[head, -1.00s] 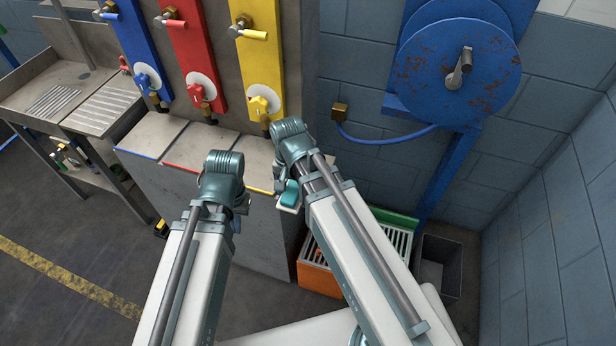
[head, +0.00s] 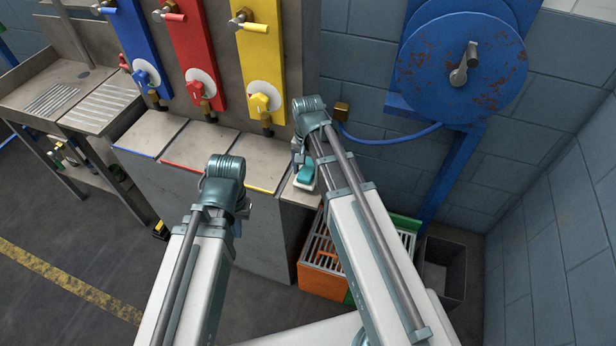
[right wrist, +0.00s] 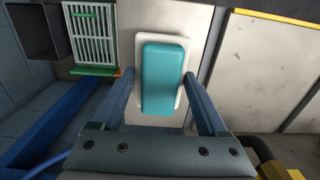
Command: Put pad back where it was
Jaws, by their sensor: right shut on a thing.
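The pad (head: 305,177), a teal block on a white base, is at the right end of the grey counter in the head view. It fills the space between my right gripper's fingers in the right wrist view (right wrist: 163,80). My right gripper (head: 299,167) is shut on it; the arm hides part of the grip in the head view. I cannot tell whether the white base touches the counter top. My left gripper (head: 236,222) is low in front of the counter's face, its fingers mostly hidden behind its own wrist.
The counter (head: 205,147) has blue, red and yellow edged sections below matching valve panels (head: 262,60). An orange crate with a grate (head: 322,272) and a dark bin (head: 441,268) stand on the floor at right. A blue hose reel (head: 460,65) hangs on the wall.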

